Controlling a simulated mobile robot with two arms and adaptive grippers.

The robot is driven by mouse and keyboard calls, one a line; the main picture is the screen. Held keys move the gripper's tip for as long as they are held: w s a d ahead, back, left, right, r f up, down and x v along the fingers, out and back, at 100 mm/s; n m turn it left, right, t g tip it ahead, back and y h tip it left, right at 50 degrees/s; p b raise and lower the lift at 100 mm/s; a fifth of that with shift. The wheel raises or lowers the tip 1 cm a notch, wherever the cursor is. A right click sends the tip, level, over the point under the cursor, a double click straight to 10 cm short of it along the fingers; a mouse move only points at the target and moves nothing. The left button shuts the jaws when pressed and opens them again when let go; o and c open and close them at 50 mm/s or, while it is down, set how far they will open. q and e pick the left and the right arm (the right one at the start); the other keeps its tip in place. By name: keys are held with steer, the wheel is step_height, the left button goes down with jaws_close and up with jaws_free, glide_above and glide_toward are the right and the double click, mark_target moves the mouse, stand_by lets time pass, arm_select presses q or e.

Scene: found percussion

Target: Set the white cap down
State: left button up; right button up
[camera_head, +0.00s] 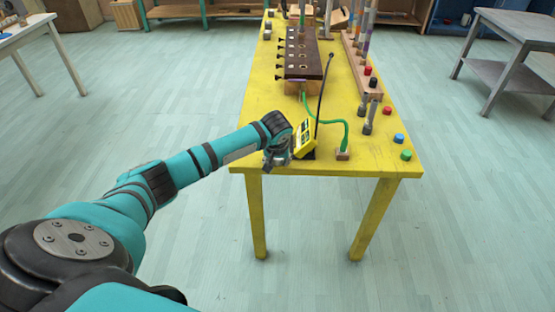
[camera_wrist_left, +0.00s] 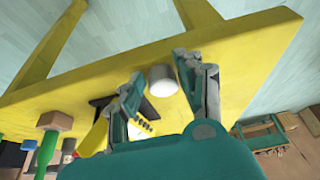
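The white cap (camera_wrist_left: 162,80) shows in the left wrist view between the two fingers of my left gripper (camera_wrist_left: 162,82), against the yellow tabletop. It lies close to the right-hand finger, and a narrow gap shows on its other side. The fingers are apart; I cannot tell whether the cap rests on the table. In the head view my left gripper (camera_head: 277,160) is low at the near left corner of the yellow table (camera_head: 270,125). My right gripper is in neither view.
A yellow device (camera_head: 305,137) stands just right of my left gripper. Red, blue (camera_head: 399,138) and green (camera_head: 406,155) caps lie along the right side. A dark wooden rack (camera_head: 302,58) stands farther back.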

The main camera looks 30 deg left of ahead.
arm_select(q)
steer(key=o, duration=0.3)
steer(key=shift+r, duration=0.1)
steer(key=v, duration=1.2)
steer(key=d+f+m+t+h, duration=0.3)
steer(key=d+f, duration=0.1)
steer(key=d, duration=0.5)
steer(key=d+f+m+t+h, duration=0.2)
steer(key=d+f+m, duration=0.15)
steer(key=d, duration=0.55)
steer(key=s+a+f+g+y, duration=0.1)
steer(key=s+a+f, duration=0.15)
steer(key=f, duration=0.85)
steer(key=s+a+f+g, duration=0.15)
steer(key=s+f, duration=0.25)
steer(key=f, duration=0.6)
steer(key=s+a+f+g+y, duration=0.1)
steer(key=s+a+f+g, duration=0.2)
steer(key=s+f, duration=1.7)
steer(key=s+m, duration=0.1)
steer(key=s, duration=0.3)
steer(key=shift+f+y, duration=0.3)
steer(key=shift+f, duration=0.1)
steer(key=shift+o, duration=0.4)
steer(key=s+f+m+g, duration=0.1)
steer(key=s+f, duration=0.4)
steer(key=s, duration=1.3)
steer(key=shift+d+g, duration=0.45)
steer(key=shift+g, duration=0.3)
